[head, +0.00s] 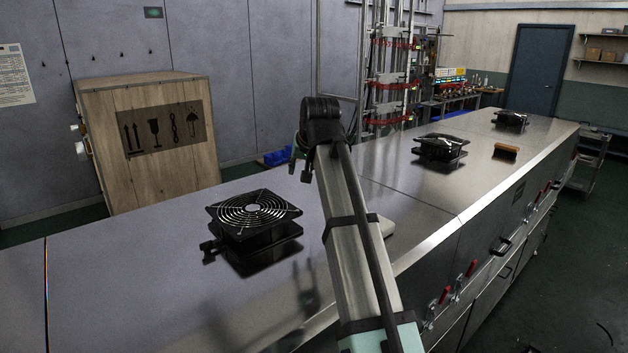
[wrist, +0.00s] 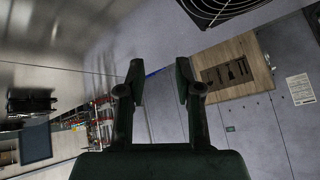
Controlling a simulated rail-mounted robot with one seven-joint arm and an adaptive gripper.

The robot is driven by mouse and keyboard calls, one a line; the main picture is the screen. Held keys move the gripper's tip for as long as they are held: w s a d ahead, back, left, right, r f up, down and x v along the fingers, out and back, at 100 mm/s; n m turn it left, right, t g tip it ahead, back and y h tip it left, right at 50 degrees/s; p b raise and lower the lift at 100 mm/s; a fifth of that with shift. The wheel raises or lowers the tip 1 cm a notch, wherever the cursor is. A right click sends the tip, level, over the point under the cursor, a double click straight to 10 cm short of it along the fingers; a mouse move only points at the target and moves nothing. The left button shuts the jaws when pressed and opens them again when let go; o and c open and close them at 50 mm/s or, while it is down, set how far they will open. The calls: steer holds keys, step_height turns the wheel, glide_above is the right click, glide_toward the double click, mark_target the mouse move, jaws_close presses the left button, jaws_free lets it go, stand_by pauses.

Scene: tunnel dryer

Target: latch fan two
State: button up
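Three black fans stand in a row on the long metal dryer top. The near fan (head: 253,216) has a round wire guard and a small black tab at its left corner. The middle fan (head: 440,149) is farther back on the right, and the far fan (head: 510,120) is beyond it. Labels telling which is fan two are not visible, and latch states are too small to tell. My gripper (head: 303,170) is above the top between the near and middle fans, partly hidden by my arm. In the wrist view, my gripper (wrist: 158,82) has its fingers apart with nothing between them.
The dryer top (head: 120,290) is mostly clear. Red-handled clamps (head: 472,268) line the dryer's right side. A wooden crate (head: 160,135) stands behind the dryer at left.

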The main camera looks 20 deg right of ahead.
steer(key=shift+s+d+f+m+h+b, duration=0.1)
steer(key=shift+d+f+m+b, duration=0.1)
steer(key=shift+d, duration=0.3)
steer(key=shift+s+d+f+m+h+b, duration=0.1)
steer(key=shift+d+b, duration=0.1)
steer(key=shift+d, duration=0.25)
steer(key=shift+s+d+f+m+h+b, duration=0.1)
steer(key=shift+d+f+b, duration=0.1)
steer(key=shift+d, duration=0.3)
